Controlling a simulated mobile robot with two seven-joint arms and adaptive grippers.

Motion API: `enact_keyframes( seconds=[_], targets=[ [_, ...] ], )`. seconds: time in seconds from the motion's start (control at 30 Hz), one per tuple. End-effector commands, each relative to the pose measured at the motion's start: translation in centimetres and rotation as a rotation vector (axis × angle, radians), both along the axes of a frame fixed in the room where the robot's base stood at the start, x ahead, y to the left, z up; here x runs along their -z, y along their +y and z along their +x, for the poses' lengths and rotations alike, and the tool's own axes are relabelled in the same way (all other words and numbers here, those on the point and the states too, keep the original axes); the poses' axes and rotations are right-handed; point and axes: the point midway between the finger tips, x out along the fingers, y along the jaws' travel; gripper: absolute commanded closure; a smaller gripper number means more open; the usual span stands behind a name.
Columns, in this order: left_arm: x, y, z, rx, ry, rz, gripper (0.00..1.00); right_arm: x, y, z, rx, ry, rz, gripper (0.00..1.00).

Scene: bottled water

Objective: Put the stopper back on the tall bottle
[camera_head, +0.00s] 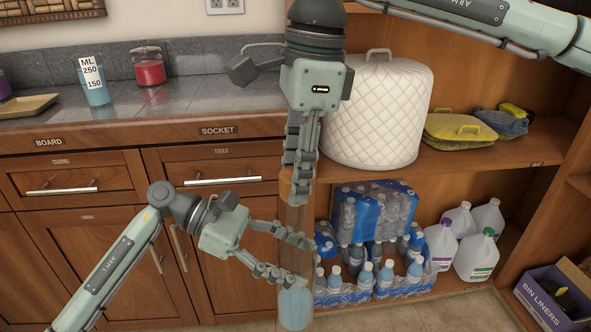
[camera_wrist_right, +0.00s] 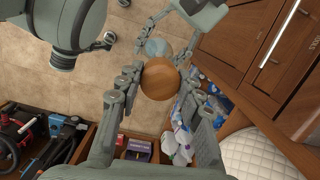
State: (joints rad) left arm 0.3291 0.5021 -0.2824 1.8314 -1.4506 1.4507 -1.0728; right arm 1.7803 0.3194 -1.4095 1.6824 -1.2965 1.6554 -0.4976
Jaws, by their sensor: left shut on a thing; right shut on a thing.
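The tall bottle (camera_head: 294,305) is a narrow clear vessel with pale blue liquid at its bottom. It stands upright in front of the cabinet. My left gripper (camera_head: 296,260) is shut on it around the middle. The stopper (camera_head: 285,188) is a brown wooden piece, round from above in the right wrist view (camera_wrist_right: 160,80). My right gripper (camera_head: 300,185) points down and is shut on the stopper. In the head view the stopper is in line above the bottle's top. The fingers partly hide it, and I cannot tell whether it touches or sits in the neck.
The counter (camera_head: 190,95) holds a measuring beaker (camera_head: 92,85) and a red jar (camera_head: 148,68). To the right, shelves hold a quilted white cover (camera_head: 375,115), packed water bottles (camera_head: 375,212), jugs (camera_head: 475,255) and a bin-liner box (camera_head: 550,298). Drawers stand behind the grippers.

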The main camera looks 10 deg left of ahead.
Motion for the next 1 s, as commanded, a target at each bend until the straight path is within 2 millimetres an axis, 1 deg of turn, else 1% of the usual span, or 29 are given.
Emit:
enact_keyframes(
  seconds=[0.57,0.6,0.77,1.0],
  targets=[
    [-0.2,0.0,0.0,0.0,-0.003,-0.003,1.0,1.2,0.0,0.0,0.0,0.001,-0.001,0.82],
    [-0.2,0.0,0.0,0.0,-0.003,-0.003,1.0,1.2,0.0,0.0,0.0,0.0,-0.001,0.6],
    [-0.2,0.0,0.0,0.0,-0.003,-0.004,1.0,1.2,0.0,0.0,0.0,0.001,-0.001,0.4],
    [-0.2,0.0,0.0,0.0,-0.003,-0.004,1.0,1.1,0.0,0.0,0.0,0.001,0.0,0.4]
  ],
)
